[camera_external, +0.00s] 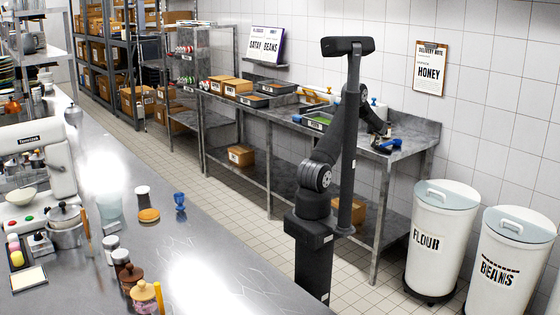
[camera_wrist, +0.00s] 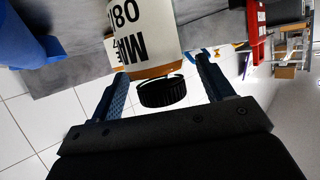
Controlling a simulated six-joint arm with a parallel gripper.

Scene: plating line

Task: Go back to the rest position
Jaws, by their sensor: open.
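My gripper (camera_wrist: 162,72) is open in the wrist view, its two blue fingers standing apart. A jar with a white printed label (camera_wrist: 142,28) and a black ribbed cap (camera_wrist: 162,91) shows between and beyond the fingers. The fingers have a visible gap on both sides of the cap. I cannot tell how deep the jar stands between them. In the external view my dark arm reaches over the right end of the steel back table (camera_external: 412,133); its fingers are mostly hidden there.
A blue object (camera_external: 388,146) lies on the back table's right end. Trays (camera_external: 318,121) and boxes stand further left on it. The flour bin (camera_external: 440,240) and beans bin (camera_external: 508,265) stand right. The front counter (camera_external: 185,250) holds several jars. Floor between is clear.

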